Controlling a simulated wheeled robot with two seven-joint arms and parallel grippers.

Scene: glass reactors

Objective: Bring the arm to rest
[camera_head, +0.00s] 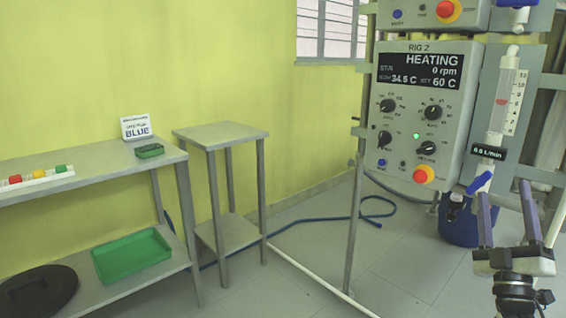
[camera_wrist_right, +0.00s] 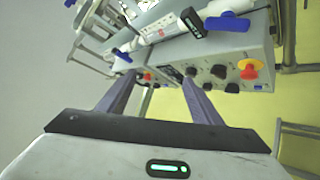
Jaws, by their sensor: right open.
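My right gripper (camera_head: 506,213) is at the lower right of the head view, its two fingers pointing up and standing apart with nothing between them. It is in front of the rig's right side, below the flow meter (camera_head: 503,95) and near a blue-handled valve (camera_head: 480,182). In the right wrist view the gripper (camera_wrist_right: 160,95) shows its fingers spread, with the rig's control box (camera_wrist_right: 232,62) beyond them. Whether a finger touches the valve cannot be told. My left gripper is not in view.
The control panel (camera_head: 422,110) reads HEATING, 0 rpm. A blue bucket (camera_head: 458,228) stands on the floor behind my gripper. A blue hose (camera_head: 320,218) lies on the floor. A small table (camera_head: 220,134) and a bench (camera_head: 100,165) with a green tray (camera_head: 132,256) stand left. Floor between is mostly clear.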

